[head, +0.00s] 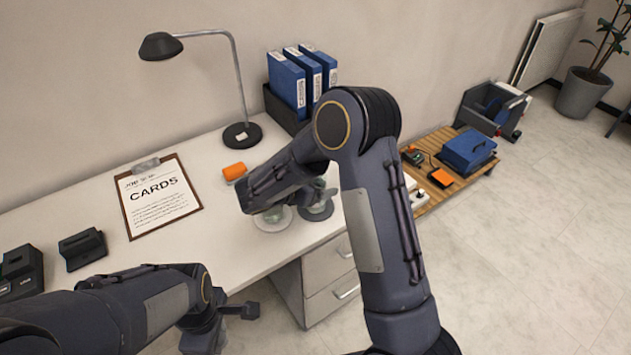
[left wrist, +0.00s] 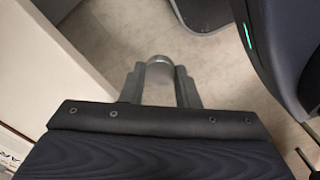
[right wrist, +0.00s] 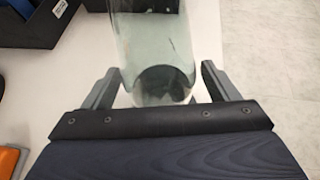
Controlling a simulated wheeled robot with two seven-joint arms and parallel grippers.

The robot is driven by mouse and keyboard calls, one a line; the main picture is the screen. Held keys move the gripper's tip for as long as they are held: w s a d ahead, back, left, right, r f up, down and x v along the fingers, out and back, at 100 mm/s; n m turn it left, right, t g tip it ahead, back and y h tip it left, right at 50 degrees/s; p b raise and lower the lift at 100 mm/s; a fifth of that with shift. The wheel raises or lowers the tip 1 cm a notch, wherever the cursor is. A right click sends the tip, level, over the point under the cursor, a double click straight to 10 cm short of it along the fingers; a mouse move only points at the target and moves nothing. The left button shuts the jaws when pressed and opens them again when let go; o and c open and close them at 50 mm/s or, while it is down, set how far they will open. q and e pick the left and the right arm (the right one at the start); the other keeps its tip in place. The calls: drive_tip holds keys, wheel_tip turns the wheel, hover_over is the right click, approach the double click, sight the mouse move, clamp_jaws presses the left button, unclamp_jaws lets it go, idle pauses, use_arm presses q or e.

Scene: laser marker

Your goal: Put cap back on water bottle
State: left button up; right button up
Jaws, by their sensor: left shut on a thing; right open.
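A round grey metallic thing (left wrist: 160,72), seemingly the cap, sits between the fingers of my left gripper (left wrist: 160,80), which is shut on it. In the head view my left gripper (head: 238,312) is low, in front of the desk edge. A clear, greenish glass bottle (right wrist: 150,50) stands between the fingers of my right gripper (right wrist: 158,82), which is open around it. I cannot tell whether either finger touches it. In the head view my right arm hides most of that area.
On the white desk (head: 235,225) are an orange object (head: 234,171), a lamp (head: 242,134), a clipboard (head: 160,196), blue binders (head: 288,82) and dark devices (head: 82,248) at left. Drawers (head: 330,280) stand under the right end. The desk middle is clear.

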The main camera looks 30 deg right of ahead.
drive_tip(key=shift+r, duration=0.1)
drive_tip(key=c, duration=1.5)
drive_tip(key=shift+o, duration=0.2)
drive_tip(key=shift+r, duration=0.1)
use_arm(q)
drive_tip(key=shift+r, duration=0.1)
use_arm(e)
drive_tip(key=s+a+r, duration=0.7)
drive_tip(key=a+r, duration=0.5)
drive_tip(key=shift+s+r, duration=0.15)
drive_tip(key=shift+r, duration=0.25)
